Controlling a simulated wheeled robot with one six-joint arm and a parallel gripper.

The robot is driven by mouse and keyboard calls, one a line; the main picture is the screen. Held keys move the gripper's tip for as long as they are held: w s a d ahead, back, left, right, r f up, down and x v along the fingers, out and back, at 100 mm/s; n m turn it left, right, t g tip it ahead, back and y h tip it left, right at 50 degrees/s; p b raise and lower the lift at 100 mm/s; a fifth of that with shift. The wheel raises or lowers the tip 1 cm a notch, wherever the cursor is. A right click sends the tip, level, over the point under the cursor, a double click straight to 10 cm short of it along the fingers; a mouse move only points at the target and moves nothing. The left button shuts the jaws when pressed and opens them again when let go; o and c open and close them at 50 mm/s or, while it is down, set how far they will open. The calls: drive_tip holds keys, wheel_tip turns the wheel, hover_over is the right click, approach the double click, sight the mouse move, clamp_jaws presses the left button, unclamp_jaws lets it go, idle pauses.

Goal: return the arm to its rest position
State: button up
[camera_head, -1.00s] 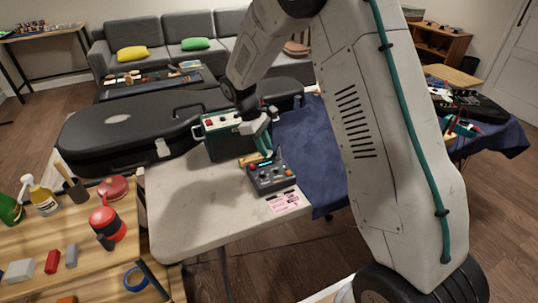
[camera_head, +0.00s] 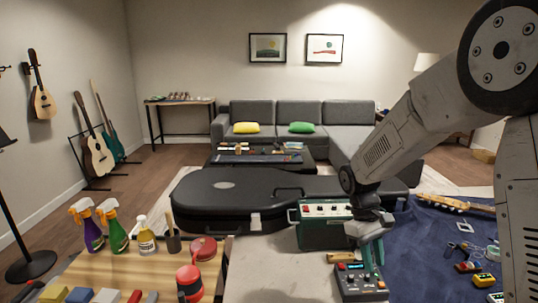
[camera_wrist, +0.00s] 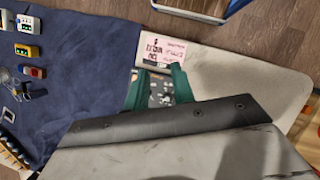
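My gripper (camera_head: 372,262) points down over the grey control box (camera_head: 360,284) on the light table (camera_head: 280,270), in the head view. In the wrist view, the two green fingers of my gripper (camera_wrist: 160,92) stand apart. Part of a grey surface with small knobs shows in the gap between them, and nothing looks clamped. My arm reaches in from the right of the head view, bent at the elbow. I cannot tell the exact gap between the fingertips and the box.
A green amplifier (camera_head: 322,228) stands close behind my gripper. A black guitar case (camera_head: 225,190) lies behind it. A blue cloth (camera_head: 430,240) with small devices is at right.

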drive_tip(key=s+r+m+t, duration=0.1)
drive_tip(key=s+r+t, duration=0.1)
drive_tip(key=s+r, duration=0.3)
drive_tip(key=s+r+m+t+y, duration=0.1)
drive_tip(key=s+r, duration=0.4)
drive_tip(key=s, duration=0.7)
drive_tip(key=s+r+m+t+y, duration=0.1)
drive_tip(key=s+r+m+t, duration=0.1)
drive_tip(key=s+r, duration=0.4)
drive_tip(key=s+m, duration=0.1)
drive_tip(key=s, duration=0.2)
drive_tip(key=shift+t, duration=0.3)
